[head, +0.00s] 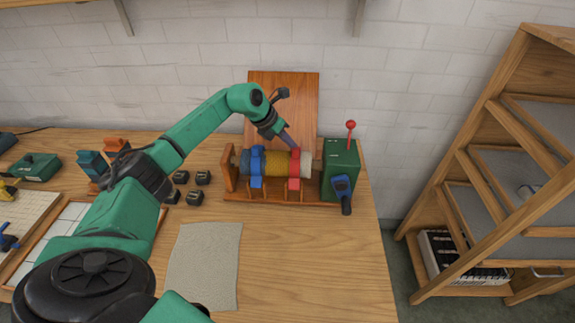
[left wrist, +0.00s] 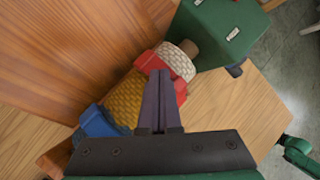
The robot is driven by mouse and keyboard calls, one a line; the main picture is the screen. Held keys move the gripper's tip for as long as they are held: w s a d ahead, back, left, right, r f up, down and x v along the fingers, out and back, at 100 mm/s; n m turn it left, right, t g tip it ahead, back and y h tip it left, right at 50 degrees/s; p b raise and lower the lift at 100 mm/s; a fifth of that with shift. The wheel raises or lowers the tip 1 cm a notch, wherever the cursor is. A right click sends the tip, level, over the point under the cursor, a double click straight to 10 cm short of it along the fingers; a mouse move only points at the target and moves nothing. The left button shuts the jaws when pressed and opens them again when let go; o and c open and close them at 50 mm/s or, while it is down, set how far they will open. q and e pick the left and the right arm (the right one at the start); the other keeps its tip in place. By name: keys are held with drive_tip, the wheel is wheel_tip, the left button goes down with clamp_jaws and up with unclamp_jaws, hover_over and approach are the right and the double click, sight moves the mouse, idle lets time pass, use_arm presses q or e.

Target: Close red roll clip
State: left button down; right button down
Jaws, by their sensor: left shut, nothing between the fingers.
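The red roll clip (head: 294,168) sits around the right part of a yellow roll (head: 271,163) on a wooden stand (head: 230,172). A blue clip (head: 257,166) sits around the roll's left part. My left gripper (head: 291,145) is shut and empty, its fingertips at the top of the red clip. In the left wrist view, the dark fingers (left wrist: 157,85) lie over the red clip (left wrist: 179,91) and hide part of it. I cannot tell whether the fingers touch it. The yellow roll (left wrist: 126,98) and blue clip (left wrist: 98,121) show to their left. My right gripper is not in view.
A green box (head: 340,160) with a red-knobbed lever and a blue-and-black crank (head: 343,190) stands right of the roll. A wooden board (head: 282,100) leans behind. Several small black blocks (head: 195,198) and a grey cloth (head: 204,262) lie left. The table's front right is clear.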

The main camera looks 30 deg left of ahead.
use_arm(q)
drive_tip(key=shift+w+a+f+b, duration=0.3)
drive_tip(key=shift+w+f+b, duration=0.2)
drive_tip(key=shift+w, duration=0.2)
drive_tip(key=shift+s+d+f, duration=0.1)
drive_tip(key=shift+s+d, duration=0.2)
drive_tip(key=shift+s, duration=0.35)
drive_tip(key=shift+s+r+p, duration=0.1)
drive_tip(key=shift+r+p, duration=0.1)
drive_tip(key=shift+p, duration=0.15)
drive_tip(key=s+a+r, duration=0.1)
drive_tip(key=a+r, duration=0.2)
drive_tip(key=r, duration=0.2)
drive_tip(key=a+r+b, duration=0.1)
drive_tip(key=a+r, duration=0.3)
drive_tip(key=r, duration=0.2)
drive_tip(key=shift+s+r, duration=0.3)
drive_tip(key=shift+s, duration=0.05)
